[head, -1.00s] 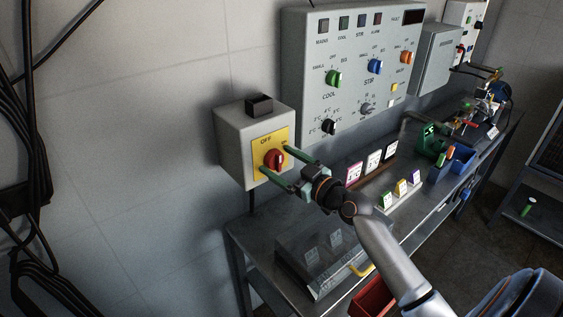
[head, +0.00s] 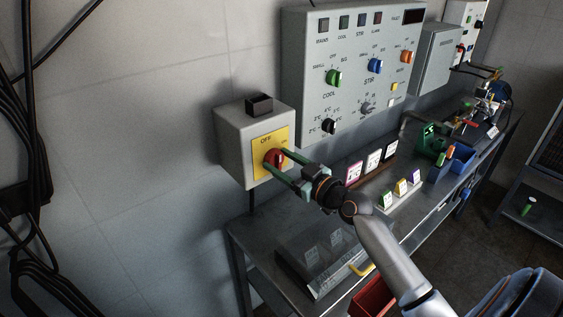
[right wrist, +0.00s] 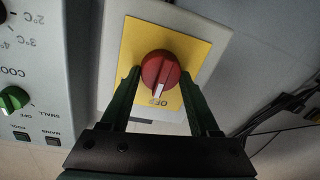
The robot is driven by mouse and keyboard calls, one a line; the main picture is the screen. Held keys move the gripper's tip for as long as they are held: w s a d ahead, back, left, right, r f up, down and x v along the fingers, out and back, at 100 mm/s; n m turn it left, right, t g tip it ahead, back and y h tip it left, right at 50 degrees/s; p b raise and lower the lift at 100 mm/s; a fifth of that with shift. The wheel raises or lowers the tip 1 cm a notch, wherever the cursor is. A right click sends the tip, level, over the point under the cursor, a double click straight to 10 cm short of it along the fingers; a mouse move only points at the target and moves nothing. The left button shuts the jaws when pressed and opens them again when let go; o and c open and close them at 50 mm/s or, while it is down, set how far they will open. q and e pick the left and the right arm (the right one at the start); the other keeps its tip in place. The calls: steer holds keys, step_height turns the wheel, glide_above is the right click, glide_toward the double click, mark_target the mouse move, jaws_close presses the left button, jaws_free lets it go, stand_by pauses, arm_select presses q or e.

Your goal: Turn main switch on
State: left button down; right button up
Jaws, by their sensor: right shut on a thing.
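The main switch is a red rotary knob (head: 273,159) on a yellow plate (head: 259,146), on the front of a grey wall box (head: 228,144). The word OFF shows on the plate. In the right wrist view the knob (right wrist: 160,71) shows upside down, its white mark pointing toward OFF. My right gripper (head: 279,163) reaches the knob from the right, its green fingers on either side of it, shut on it. In the right wrist view the fingers of the gripper (right wrist: 158,88) flank the knob; their tips' exact contact is hard to see. My left gripper is out of view.
A large control panel (head: 352,56) with several knobs and lamps hangs just right of the switch box. Below stands a steel bench (head: 262,238) with cards, a blue bin (head: 460,163) and a sloped box. Black cables (head: 14,180) hang at the far left.

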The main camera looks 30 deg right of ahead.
steer(key=shift+m, duration=0.3)
steer(key=m, duration=0.2)
steer(key=shift+m+b, duration=0.35)
steer(key=shift+m, duration=0.05)
steer(key=m, duration=0.4)
steer(key=shift+d+m+t, duration=0.1)
steer(key=shift+m+t, duration=0.2)
steer(key=shift+m, duration=0.1)
steer(key=m+p, duration=0.1)
steer(key=m, duration=0.4)
steer(key=m+h+p, duration=0.1)
steer(key=m, duration=0.4)
steer(key=shift+f+m+t, duration=0.2)
steer(key=shift+m+t, duration=0.1)
steer(key=o, duration=1.4)
steer(key=shift+c, duration=0.2)
steer(key=shift+f, duration=0.1)
